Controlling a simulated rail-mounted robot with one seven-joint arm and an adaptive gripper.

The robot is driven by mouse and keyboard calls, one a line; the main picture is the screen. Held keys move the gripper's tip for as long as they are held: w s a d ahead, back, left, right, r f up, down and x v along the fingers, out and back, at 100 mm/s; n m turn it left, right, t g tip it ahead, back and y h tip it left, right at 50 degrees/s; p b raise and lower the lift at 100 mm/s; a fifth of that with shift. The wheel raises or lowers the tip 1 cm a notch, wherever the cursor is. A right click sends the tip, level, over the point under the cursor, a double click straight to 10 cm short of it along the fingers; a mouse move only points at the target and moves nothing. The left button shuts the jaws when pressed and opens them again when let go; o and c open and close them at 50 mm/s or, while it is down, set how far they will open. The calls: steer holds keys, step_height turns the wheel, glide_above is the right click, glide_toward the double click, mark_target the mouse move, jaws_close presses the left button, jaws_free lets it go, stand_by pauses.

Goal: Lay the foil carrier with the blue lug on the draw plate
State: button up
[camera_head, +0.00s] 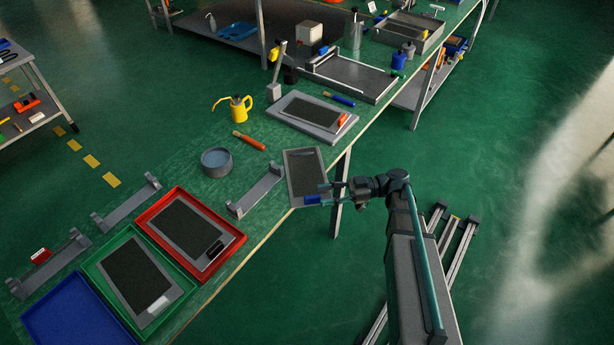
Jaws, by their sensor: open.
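The foil carrier with the blue lug (305,170) is a grey-framed dark panel at the bench's front edge, its near end at or past the edge. The blue lug (313,199) is at its near end. My gripper (327,194) is open at that end, with its fingers around or beside the lug; I cannot tell whether they touch. A flat grey plate with a raised bar (352,76) lies farther back and may be the draw plate; it looks bare.
A carrier with an orange lug (312,111) lies on a grey base. Red (178,273) and green (110,316) trays hold carriers; the blue tray (72,313) is empty. A grey bracket (256,191), round tin (216,162), yellow oil can (238,109) and screwdrivers are nearby.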

mark_target(312, 197)
steer(key=a, duration=0.1)
steer(key=a+p, duration=0.1)
steer(key=a, duration=0.2)
steer(key=shift+s+a+f+p, duration=0.2)
steer(key=shift+s+a+p, duration=0.05)
steer(key=shift+s+p, duration=0.15)
jaws_close()
